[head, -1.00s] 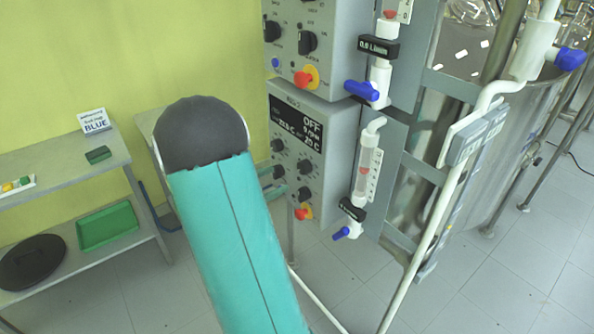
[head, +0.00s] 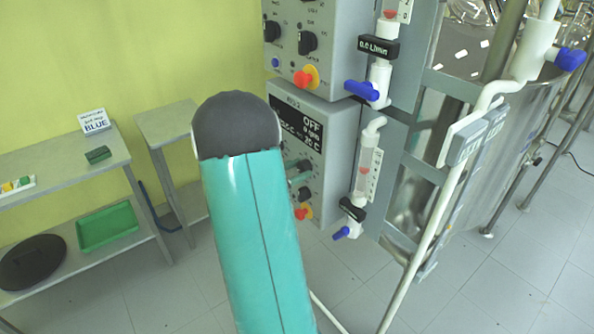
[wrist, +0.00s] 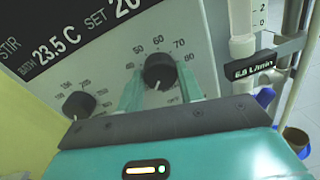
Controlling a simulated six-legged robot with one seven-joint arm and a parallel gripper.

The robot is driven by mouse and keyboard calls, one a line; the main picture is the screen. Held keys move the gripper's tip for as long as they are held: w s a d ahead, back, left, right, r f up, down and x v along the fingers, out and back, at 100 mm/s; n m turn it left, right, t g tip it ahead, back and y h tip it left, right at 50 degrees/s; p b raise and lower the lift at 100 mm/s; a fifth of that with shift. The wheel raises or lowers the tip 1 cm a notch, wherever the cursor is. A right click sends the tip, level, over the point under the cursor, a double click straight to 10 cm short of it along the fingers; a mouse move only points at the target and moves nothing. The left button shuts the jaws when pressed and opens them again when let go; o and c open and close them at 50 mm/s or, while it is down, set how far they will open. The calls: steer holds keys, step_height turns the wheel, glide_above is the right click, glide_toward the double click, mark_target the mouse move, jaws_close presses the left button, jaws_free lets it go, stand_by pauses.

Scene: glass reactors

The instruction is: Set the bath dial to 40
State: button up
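The bath dial, a black round knob (wrist: 159,70), sits on the grey control panel with a printed scale showing 50 to 80 around its top. A small light mark shows at its lower edge. The panel display (wrist: 75,35) reads BATH 23.5 C and SET 20, its last part cut off. My gripper (wrist: 160,88) is open, with one teal finger to the left of the knob and one to the right. I cannot tell whether either finger touches it. In the head view, my arm hides the left of the lower panel, whose display (head: 300,128) shows OFF.
A second black knob (wrist: 79,105) sits left of the bath dial. A red emergency knob (head: 303,213) is below on the panel. A flowmeter with a blue valve (head: 347,232) stands close to the right. A shelf table (head: 60,165) is at the left.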

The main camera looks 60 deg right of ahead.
steer(key=shift+c, duration=0.8)
steer(key=m, duration=0.2)
steer(key=shift+m, duration=0.4)
steer(key=m, duration=0.8)
steer(key=shift+t, duration=0.4)
steer(key=shift+m, duration=2)
